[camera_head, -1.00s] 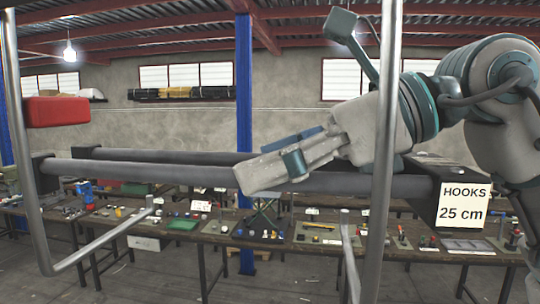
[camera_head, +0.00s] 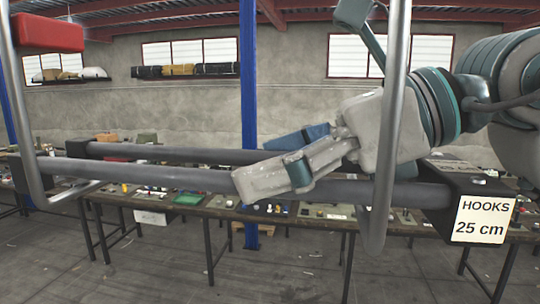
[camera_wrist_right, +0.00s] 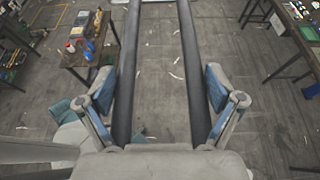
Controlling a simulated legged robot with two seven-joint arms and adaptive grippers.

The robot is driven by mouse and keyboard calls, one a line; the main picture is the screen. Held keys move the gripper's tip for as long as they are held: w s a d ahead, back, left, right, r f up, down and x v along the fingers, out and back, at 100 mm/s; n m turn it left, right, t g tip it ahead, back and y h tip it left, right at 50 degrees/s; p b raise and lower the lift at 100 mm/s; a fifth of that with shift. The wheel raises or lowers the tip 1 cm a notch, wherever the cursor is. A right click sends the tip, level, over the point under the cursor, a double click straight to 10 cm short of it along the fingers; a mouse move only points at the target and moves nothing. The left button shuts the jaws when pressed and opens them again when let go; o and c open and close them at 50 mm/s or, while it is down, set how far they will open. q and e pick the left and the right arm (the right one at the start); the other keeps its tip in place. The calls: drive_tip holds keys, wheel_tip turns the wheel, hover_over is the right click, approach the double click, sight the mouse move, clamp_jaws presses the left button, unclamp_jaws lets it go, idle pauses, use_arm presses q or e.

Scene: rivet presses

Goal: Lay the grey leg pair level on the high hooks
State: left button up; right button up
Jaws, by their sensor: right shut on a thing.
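The grey leg pair, two long parallel tubes (camera_head: 130,173), spans the head view almost level, with dark blocks at both ends. My right gripper (camera_head: 262,172) is shut on it near the middle; the right wrist view shows blue-padded fingers (camera_wrist_right: 158,92) outside both tubes (camera_wrist_right: 125,80). The left metal hook (camera_head: 42,195) and right metal hook (camera_head: 372,240) have uprights passing in front of the leg pair. The left hook's lower arm runs below and behind the front tube. The right hook's far end is hidden. I cannot tell whether tubes touch hooks. My left gripper is not in view.
A white sign (camera_head: 483,218) reading HOOKS 25 cm is at the right end block. A red block (camera_head: 48,33) is at upper left. Work tables (camera_head: 215,212) with small items stand behind, and a blue post (camera_head: 248,90) rises there. The floor (camera_head: 150,265) looks clear.

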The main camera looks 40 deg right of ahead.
drive_tip(key=shift+d, duration=0.1)
drive_tip(key=o, duration=1.3)
drive_tip(key=shift+o, duration=0.2)
drive_tip(key=v, duration=1.2)
